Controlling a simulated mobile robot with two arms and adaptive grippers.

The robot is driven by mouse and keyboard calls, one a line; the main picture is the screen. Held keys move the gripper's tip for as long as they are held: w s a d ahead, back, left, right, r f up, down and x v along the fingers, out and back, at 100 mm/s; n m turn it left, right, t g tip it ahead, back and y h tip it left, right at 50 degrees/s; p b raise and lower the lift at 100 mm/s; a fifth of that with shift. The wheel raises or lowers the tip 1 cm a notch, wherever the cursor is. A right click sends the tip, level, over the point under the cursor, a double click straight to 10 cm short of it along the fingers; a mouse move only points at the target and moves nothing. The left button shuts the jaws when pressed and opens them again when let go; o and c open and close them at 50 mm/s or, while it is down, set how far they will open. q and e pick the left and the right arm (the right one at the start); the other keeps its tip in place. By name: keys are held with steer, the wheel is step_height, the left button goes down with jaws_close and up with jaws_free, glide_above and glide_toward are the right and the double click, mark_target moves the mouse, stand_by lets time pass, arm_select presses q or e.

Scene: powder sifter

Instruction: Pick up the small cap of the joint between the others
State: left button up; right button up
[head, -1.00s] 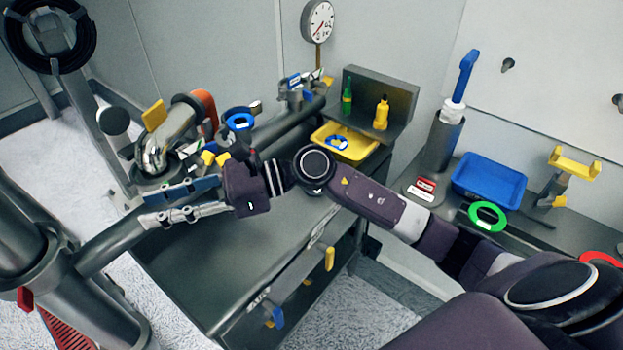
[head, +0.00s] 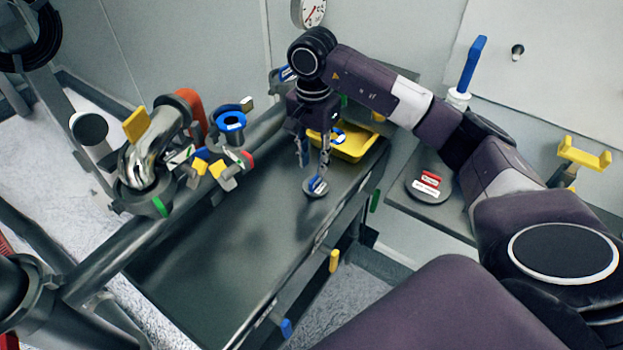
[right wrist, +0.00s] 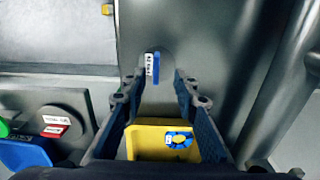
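A small round grey cap (head: 316,190) with a blue and white tag on top lies on the dark bench top (head: 235,255). In the right wrist view the same cap (right wrist: 165,70) shows ahead, between the two finger lines. My right gripper (head: 313,160) points down over the bench, just above and beside the cap. Its fingers are apart, with nothing held between them. In the head view one fingertip overlaps the cap's tag, and I cannot tell if they touch. A larger grey cap (head: 428,196) with red and white tags sits on the right-hand bench. My left gripper is not in view.
A yellow tray (head: 362,150) with a blue ring (right wrist: 178,139) stands behind my right gripper. A bent metal pipe (head: 152,150) with yellow and blue clamps stands to the left. A blue tray (right wrist: 22,155) shows in the right wrist view. The bench middle is clear.

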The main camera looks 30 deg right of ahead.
mark_target(316, 176)
steer(key=shift+s+f, duration=0.3)
steer(key=shift+s, duration=0.05)
steer(key=shift+s+d+f+p, duration=0.2)
steer(key=shift+s+f+p, duration=0.05)
steer(key=shift+f+p, duration=0.5)
steer(key=f, duration=0.1)
steer(key=f+p, duration=0.1)
steer(key=f, duration=0.1)
steer(key=shift+w+d+f, duration=0.1)
steer(key=shift+w+f, duration=0.15)
steer(key=shift+w, duration=0.15)
steer(key=shift+s+f, duration=0.1)
steer(key=c, duration=0.7)
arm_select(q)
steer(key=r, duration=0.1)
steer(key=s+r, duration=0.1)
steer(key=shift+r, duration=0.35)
arm_select(e)
jaws_close()
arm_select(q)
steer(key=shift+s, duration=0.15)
